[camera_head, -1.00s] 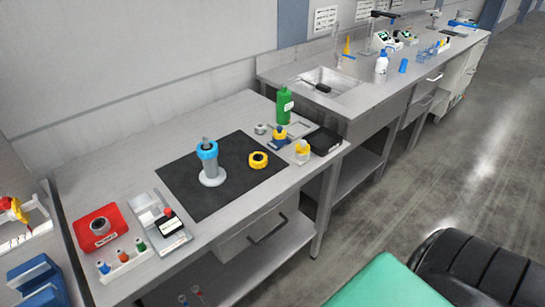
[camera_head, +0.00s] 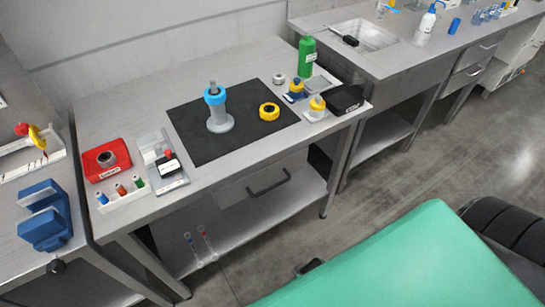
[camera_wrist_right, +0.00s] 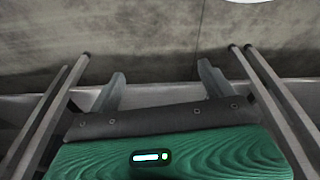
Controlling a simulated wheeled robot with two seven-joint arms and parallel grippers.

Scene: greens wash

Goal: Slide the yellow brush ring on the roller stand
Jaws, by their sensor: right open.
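The yellow brush ring (camera_head: 268,116) lies flat on the black mat (camera_head: 195,149), with a dark inner part. The roller stand (camera_head: 220,123) stands upright on the mat to the left of the ring, apart from it. It has a pale grey base and post, and a light blue ring (camera_head: 215,97) sits around its upper part. My right gripper (camera_wrist_right: 162,85) shows in the right wrist view with its two fingers wide apart and nothing between them. My left gripper is not in view.
A red holder (camera_head: 106,160), a vial rack and a grey device (camera_head: 163,165) are at the left. The mat's front part is clear.

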